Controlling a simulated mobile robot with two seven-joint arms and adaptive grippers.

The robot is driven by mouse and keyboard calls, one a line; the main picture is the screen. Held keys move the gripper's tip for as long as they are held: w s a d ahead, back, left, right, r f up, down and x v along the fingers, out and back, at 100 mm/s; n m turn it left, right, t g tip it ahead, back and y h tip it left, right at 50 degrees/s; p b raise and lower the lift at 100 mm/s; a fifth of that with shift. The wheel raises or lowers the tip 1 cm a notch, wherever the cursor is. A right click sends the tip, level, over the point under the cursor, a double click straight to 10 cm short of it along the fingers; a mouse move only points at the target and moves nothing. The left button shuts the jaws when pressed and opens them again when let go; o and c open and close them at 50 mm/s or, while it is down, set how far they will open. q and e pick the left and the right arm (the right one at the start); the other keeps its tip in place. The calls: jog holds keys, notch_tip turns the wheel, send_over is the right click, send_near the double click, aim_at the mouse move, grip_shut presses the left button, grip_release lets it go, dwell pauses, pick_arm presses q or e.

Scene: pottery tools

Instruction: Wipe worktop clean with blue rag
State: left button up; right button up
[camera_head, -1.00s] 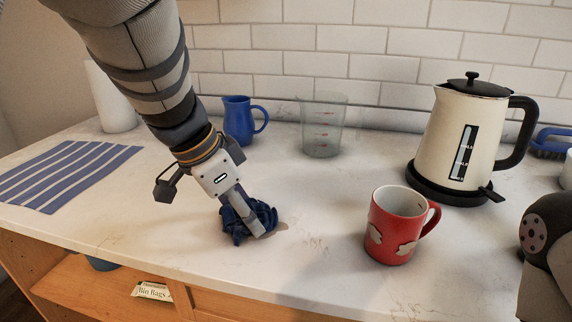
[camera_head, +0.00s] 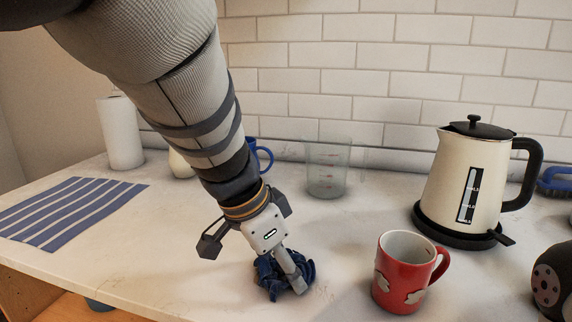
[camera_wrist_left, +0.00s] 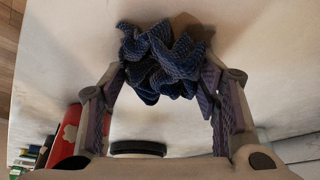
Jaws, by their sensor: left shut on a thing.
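The blue rag (camera_head: 268,280) is crumpled on the pale worktop (camera_head: 345,225), left of the red mug. My left gripper (camera_head: 291,275) points down at it and is shut on it. In the left wrist view the rag (camera_wrist_left: 160,62) is bunched at the ends of the gripper's fingers (camera_wrist_left: 163,85). A brown patch (camera_wrist_left: 187,22) shows on the worktop beside the rag there; in the head view I cannot make it out. My right gripper is not in view.
The red mug (camera_head: 400,285) stands close to the right of the rag. The kettle (camera_head: 468,178), clear measuring jug (camera_head: 328,172) and mostly hidden blue jug (camera_head: 264,158) stand farther back. A striped cloth (camera_head: 70,212) lies left. A paper roll (camera_head: 121,135) stands back left.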

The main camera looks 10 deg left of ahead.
aim_at(251, 271)
pick_arm(q)
jog(key=shift+d+r, duration=0.15)
jog(key=shift+r, duration=0.3)
jog(key=a, duration=0.4)
jog(key=w+a, duration=0.1)
jog(key=shift+w+a+f, duration=0.1)
jog(key=shift+a+f, duration=0.15)
jog(key=shift+a, duration=0.15)
jog(key=shift+f, duration=0.25)
jog(key=shift+s+d, duration=0.15)
jog(key=shift+d, duration=0.85)
jog(key=shift+s+d, duration=0.2)
jog(key=shift+d, duration=0.8)
jog(key=shift+s+d, duration=0.15)
jog(key=shift+d, duration=0.85)
jog(key=shift+r, duration=0.1)
